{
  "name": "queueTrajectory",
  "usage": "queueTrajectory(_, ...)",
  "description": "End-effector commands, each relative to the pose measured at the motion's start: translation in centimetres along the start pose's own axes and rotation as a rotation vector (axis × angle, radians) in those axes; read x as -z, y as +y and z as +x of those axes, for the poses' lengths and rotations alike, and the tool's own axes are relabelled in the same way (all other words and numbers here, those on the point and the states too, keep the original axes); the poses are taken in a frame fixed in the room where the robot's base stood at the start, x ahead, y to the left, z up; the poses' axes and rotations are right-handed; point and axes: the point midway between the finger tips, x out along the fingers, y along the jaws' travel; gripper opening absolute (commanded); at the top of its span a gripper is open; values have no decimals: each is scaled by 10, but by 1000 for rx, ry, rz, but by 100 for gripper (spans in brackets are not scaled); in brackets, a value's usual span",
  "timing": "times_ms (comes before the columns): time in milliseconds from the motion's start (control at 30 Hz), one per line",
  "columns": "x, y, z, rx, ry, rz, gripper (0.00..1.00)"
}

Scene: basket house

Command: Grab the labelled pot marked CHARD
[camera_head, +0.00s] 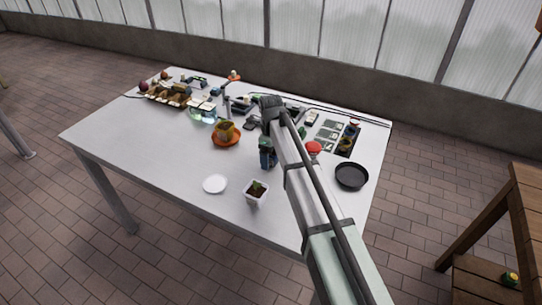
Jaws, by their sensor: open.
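My arm hides part of the table to the right of the pot.
A white saucer (214,184) lies left of the pot. A dark blue item (267,153) stands beside my arm. A black pan (351,176) lies at right. Clutter lines the back; the table's front left (130,145) is clear.

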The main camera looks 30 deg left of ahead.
Motion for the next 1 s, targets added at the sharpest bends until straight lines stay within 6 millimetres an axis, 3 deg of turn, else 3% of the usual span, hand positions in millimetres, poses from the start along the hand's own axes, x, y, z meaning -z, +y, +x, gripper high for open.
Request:
queueTrajectory(100,0,0,10,-1,1,0,94)
queueTrajectory(333,0,0,10,0,0,0,93)
queueTrajectory(900,0,0,10,0,0,0,38)
queueTrajectory(1000,0,0,10,0,0,0,33)
